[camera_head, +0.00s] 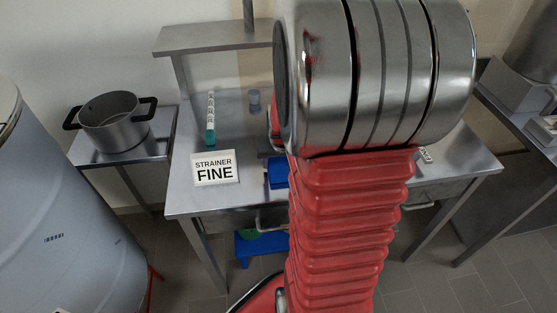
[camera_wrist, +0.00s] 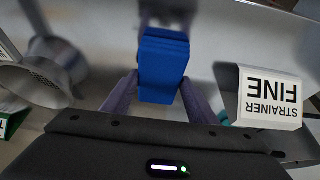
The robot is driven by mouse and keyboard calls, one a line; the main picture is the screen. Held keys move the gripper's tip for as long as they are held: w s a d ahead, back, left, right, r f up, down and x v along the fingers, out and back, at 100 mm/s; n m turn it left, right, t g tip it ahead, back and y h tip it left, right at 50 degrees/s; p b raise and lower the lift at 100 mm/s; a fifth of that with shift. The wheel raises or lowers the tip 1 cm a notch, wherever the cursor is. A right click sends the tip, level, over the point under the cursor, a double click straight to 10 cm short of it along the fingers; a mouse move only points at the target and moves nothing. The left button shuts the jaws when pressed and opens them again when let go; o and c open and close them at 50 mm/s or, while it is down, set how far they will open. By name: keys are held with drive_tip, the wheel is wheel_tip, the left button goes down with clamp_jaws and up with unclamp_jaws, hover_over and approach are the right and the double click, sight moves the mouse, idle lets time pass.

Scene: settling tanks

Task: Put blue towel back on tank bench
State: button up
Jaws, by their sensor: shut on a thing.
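The blue towel (camera_wrist: 162,65) is a folded block between the two fingers of my gripper (camera_wrist: 160,80) in the wrist view. The gripper is shut on it. In the head view a small part of the blue towel (camera_head: 277,173) shows at the left of my arm, over the front part of the metal tank bench (camera_head: 238,130). My arm hides the gripper and most of the towel there. The bench surface also shows behind the towel in the wrist view (camera_wrist: 225,45). I cannot tell whether the towel touches it.
A "STRAINER FINE" sign (camera_head: 215,168) stands at the bench's front left. A pot (camera_head: 114,122) stands on a side table at left. A blue stool (camera_head: 243,250) is below. Free bench surface lies between.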

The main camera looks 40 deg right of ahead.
drive_tip(key=o, duration=0.9)
drive_tip(key=shift+v, duration=6.05)
drive_tip(key=s+a+r+n+y, duration=0.1)
drive_tip(key=s+a+r+n, duration=0.1)
drive_tip(key=a, duration=0.6)
drive_tip(key=s+a+r+n+t, duration=0.1)
drive_tip(key=s+a+r+n, duration=0.1)
drive_tip(key=a, duration=0.6)
drive_tip(key=s+a+r+n+t+y, duration=0.1)
drive_tip(key=a+r+n, duration=0.1)
drive_tip(key=a, duration=0.6)
drive_tip(key=shift+s+a+r+n+y, duration=0.1)
drive_tip(key=shift+s+r+n+y, duration=0.25)
drive_tip(key=shift+r, duration=0.35)
